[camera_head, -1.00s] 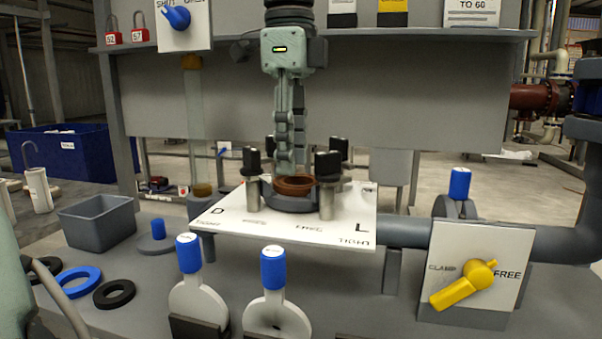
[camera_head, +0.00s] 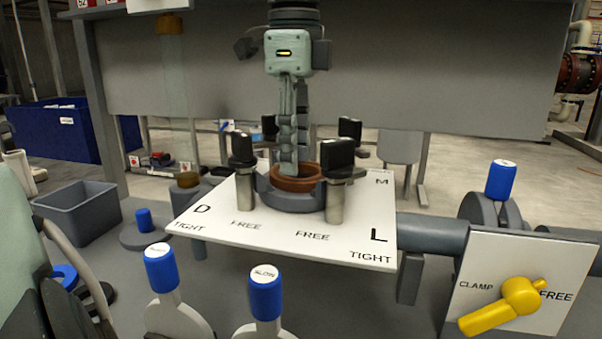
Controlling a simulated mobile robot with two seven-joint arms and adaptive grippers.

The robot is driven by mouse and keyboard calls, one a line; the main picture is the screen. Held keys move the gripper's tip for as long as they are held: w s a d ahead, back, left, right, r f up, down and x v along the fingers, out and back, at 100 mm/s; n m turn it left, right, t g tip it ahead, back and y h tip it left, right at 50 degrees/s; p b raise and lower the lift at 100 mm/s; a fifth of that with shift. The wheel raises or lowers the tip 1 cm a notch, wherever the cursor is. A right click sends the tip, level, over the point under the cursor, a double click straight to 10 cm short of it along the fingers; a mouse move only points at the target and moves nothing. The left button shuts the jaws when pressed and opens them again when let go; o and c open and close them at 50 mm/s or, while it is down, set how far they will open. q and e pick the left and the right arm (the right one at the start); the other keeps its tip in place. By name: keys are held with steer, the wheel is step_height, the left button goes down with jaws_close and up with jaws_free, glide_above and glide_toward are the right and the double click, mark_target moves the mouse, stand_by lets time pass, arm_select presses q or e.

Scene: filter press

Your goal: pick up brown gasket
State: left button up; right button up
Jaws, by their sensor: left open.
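The brown gasket (camera_head: 296,185) is a ring lying in the round dark grey seat (camera_head: 292,202) on the white plate (camera_head: 215,236). My left gripper (camera_head: 292,168) points straight down over it. Its fingers show nearly edge-on and are open, with the tips at the rear part of the ring. Whether they touch the gasket cannot be told. The fingers hide part of the ring's far side. My right gripper is not in view.
Black-topped metal posts, such as the front left (camera_head: 244,178) and front right (camera_head: 336,180), stand closely around the seat. Blue-handled parts (camera_head: 265,293) stand in front. A yellow lever (camera_head: 505,306) is at right, a grey bin (camera_head: 80,212) at left.

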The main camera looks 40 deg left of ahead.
mark_target(294, 180)
arm_select(q)
step_height(294, 180, down, 3)
steer(key=shift+a+f, duration=0.1)
steer(key=shift+f, duration=0.05)
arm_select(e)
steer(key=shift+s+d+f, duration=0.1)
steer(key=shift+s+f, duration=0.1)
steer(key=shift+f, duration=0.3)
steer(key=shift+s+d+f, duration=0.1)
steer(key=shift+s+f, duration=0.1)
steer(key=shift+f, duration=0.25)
arm_select(q)
steer(key=shift+c, duration=0.2)
jaws_close()
